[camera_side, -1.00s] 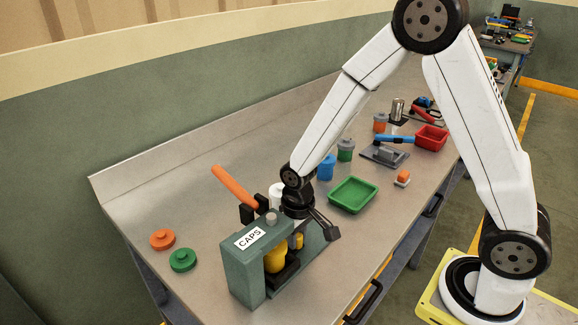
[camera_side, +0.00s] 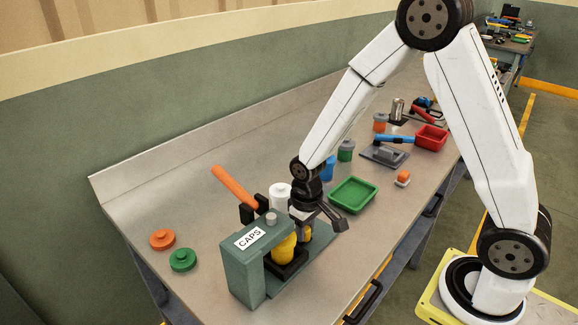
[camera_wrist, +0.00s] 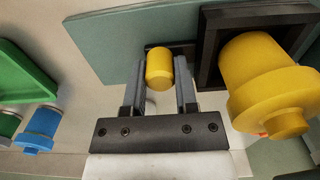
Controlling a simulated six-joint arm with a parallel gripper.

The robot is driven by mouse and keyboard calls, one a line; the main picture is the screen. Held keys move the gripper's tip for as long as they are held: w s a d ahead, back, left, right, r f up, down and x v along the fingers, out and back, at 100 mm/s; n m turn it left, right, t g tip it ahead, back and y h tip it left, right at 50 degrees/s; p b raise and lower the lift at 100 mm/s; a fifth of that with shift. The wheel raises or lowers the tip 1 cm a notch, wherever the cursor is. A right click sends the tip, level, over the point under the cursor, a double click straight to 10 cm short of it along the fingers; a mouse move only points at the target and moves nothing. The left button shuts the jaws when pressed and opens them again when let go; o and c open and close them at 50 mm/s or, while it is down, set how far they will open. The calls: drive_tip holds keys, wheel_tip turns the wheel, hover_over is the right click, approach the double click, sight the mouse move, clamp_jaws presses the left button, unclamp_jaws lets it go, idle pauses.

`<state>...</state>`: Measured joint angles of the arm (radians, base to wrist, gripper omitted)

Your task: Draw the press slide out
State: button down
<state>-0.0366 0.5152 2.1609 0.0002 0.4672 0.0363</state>
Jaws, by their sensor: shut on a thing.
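The press (camera_side: 245,265) is a grey-green frame labelled CAPS, with an orange lever (camera_side: 235,188) raised at its back. Its black slide (camera_side: 284,271) carries a yellow jar (camera_side: 285,247), partly under the frame in the side view. In the wrist view the yellow jar (camera_wrist: 262,82) sits in a black square nest (camera_wrist: 212,48). My gripper (camera_side: 304,236) is shut on the slide's small yellow knob (camera_wrist: 159,68), which stands between the two fingers (camera_wrist: 160,80) in the wrist view.
Orange (camera_side: 162,240) and green (camera_side: 183,260) caps lie left of the press. A white jar (camera_side: 280,193) stands behind it. A green tray (camera_side: 353,195) lies to its right, with blue (camera_side: 327,168) and green (camera_side: 346,150) jars beyond.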

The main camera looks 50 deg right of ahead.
drive_tip(key=d, duration=1)
drive_tip(key=shift+d, duration=0.3)
drive_tip(key=c, duration=0.7)
unclamp_jaws()
drive_tip(key=shift+d, duration=0.1)
drive_tip(key=shift+o, duration=0.2)
wheel_tip(320, 180, up, 8)
drive_tip(key=shift+f, duration=0.1)
drive_tip(key=s+a+t, duration=0.2)
drive_tip(key=s+a, duration=0.6)
drive_tip(key=a, duration=0.1)
drive_tip(key=shift+a+r+t, duration=0.2)
drive_tip(key=shift+a+t, duration=0.05)
drive_tip(key=shift+t, duration=0.05)
